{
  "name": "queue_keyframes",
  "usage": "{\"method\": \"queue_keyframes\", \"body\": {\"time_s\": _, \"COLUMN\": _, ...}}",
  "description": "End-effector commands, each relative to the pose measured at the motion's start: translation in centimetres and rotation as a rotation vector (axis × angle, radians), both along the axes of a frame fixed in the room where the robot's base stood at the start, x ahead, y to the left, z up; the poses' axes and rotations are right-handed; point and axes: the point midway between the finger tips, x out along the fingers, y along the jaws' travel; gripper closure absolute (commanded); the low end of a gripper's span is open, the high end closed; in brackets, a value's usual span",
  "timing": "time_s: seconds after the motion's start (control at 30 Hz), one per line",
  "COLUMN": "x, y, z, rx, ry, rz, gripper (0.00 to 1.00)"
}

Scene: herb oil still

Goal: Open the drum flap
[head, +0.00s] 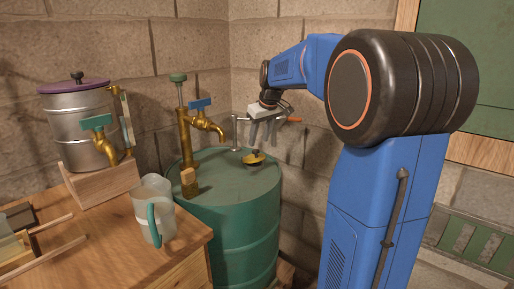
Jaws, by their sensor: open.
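The green drum (228,230) stands in the corner behind the table. A small round brass-coloured flap (256,158) with a dark knob lies on the right part of the drum's top. The flap is small in view, and I cannot tell for sure whether it lies fully flat. My gripper (263,143) is above the flap in the picture, with its grey fingers pointing down. It is open, with nothing seen between the fingers. I cannot tell the exact gap between the fingertips and the flap's knob.
A brass pump (184,135) with a blue-handled tap (207,121) rises from the drum's left. A thin metal rod with an orange end (295,120) shows close by my gripper. A clear jug (153,208) and a steel pot (78,128) on a wooden stand are on the table (128,262).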

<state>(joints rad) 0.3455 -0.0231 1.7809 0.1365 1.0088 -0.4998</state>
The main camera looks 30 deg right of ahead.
Motion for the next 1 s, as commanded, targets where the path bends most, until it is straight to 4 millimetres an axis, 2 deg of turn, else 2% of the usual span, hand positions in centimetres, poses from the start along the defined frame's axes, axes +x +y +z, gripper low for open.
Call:
{"method": "queue_keyframes", "body": {"time_s": 0.1, "x": 0.8, "y": 0.0, "z": -1.9, "rx": 0.000, "ry": 0.001, "rz": 0.001, "gripper": 0.59}}
{"method": "queue_keyframes", "body": {"time_s": 0.3, "x": 1.7, "y": 0.0, "z": -4.0, "rx": 0.000, "ry": 0.000, "rz": 0.001, "gripper": 0.59}}
{"method": "queue_keyframes", "body": {"time_s": 0.5, "x": 2.0, "y": -0.1, "z": -4.8, "rx": 0.000, "ry": -0.001, "rz": 0.001, "gripper": 0.59}}
{"method": "queue_keyframes", "body": {"time_s": 0.73, "x": 2.0, "y": -0.1, "z": -4.8, "rx": 0.000, "ry": -0.001, "rz": 0.000, "gripper": 0.59}}
{"method": "queue_keyframes", "body": {"time_s": 0.77, "x": 2.0, "y": -0.1, "z": -4.8, "rx": 0.000, "ry": -0.001, "rz": 0.000, "gripper": 0.61}}
{"method": "queue_keyframes", "body": {"time_s": 0.9, "x": 2.0, "y": -0.1, "z": -4.8, "rx": 0.000, "ry": -0.001, "rz": 0.000, "gripper": 0.94}}
{"method": "queue_keyframes", "body": {"time_s": 0.93, "x": 2.0, "y": -0.1, "z": -4.8, "rx": 0.000, "ry": -0.001, "rz": 0.000, "gripper": 1.00}}
{"method": "queue_keyframes", "body": {"time_s": 1.0, "x": 2.0, "y": -0.1, "z": -4.8, "rx": 0.000, "ry": -0.001, "rz": 0.000, "gripper": 1.00}}
